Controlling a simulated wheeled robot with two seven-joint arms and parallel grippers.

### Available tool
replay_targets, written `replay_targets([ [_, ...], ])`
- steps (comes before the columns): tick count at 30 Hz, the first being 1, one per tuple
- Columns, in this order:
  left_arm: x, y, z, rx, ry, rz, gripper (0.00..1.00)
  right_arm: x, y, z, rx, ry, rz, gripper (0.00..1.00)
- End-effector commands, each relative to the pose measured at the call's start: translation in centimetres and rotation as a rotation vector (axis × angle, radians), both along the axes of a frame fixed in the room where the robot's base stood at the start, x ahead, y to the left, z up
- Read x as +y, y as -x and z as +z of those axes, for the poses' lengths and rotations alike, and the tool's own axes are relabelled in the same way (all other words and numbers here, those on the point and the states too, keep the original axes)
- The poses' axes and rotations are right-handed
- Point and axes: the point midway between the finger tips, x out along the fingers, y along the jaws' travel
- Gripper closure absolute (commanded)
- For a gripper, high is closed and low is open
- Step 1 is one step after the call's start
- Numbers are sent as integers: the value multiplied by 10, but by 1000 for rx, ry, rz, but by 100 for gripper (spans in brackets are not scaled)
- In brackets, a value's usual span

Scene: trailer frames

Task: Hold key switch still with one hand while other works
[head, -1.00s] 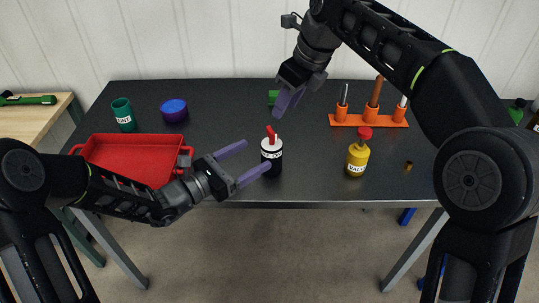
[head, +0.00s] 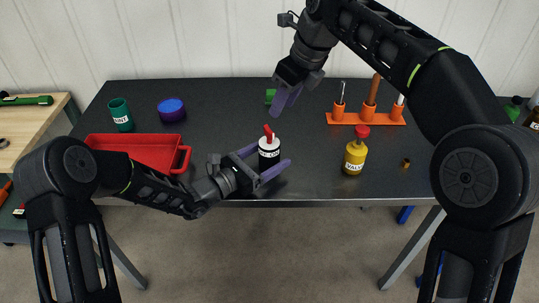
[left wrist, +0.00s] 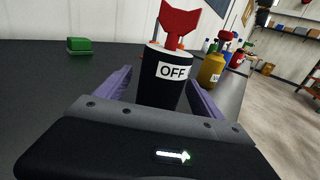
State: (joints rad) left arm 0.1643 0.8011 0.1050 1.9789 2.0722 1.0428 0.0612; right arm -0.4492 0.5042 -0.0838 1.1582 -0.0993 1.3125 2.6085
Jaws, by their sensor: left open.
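The key switch (head: 269,154) is a black cylinder with a white top band and a red key, standing upright near the table's front edge. In the left wrist view the key switch (left wrist: 165,75) shows an "OFF" label and its red key on top. My left gripper (head: 265,163) is open, with its purple fingers on either side of the switch; I cannot tell whether they touch it. My right gripper (head: 285,98) is above the table, behind the switch and apart from it; how far its purple fingers are parted is unclear.
A yellow bottle (head: 354,158) with a red cap stands right of the switch. A red tray (head: 140,140) lies at left, near a green cup (head: 121,115) and blue-purple round container (head: 171,110). An orange tool rack (head: 365,119) and green block (head: 270,96) are farther back.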

Motion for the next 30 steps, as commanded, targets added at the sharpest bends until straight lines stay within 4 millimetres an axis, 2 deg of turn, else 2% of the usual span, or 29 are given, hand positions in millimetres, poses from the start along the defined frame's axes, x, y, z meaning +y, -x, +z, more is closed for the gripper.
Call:
replay_targets([
  [2, 0, 0, 0, 0, 0, 0, 26, 0, 0, 0, 0, 0, 0, 64],
  [27, 0, 0, 0, 0, 0, 0, 95, 0, 0, 0, 0, 0, 0, 64],
  [30, 0, 0, 0, 0, 0, 0, 95, 0, 0, 0, 0, 0, 0, 64],
])
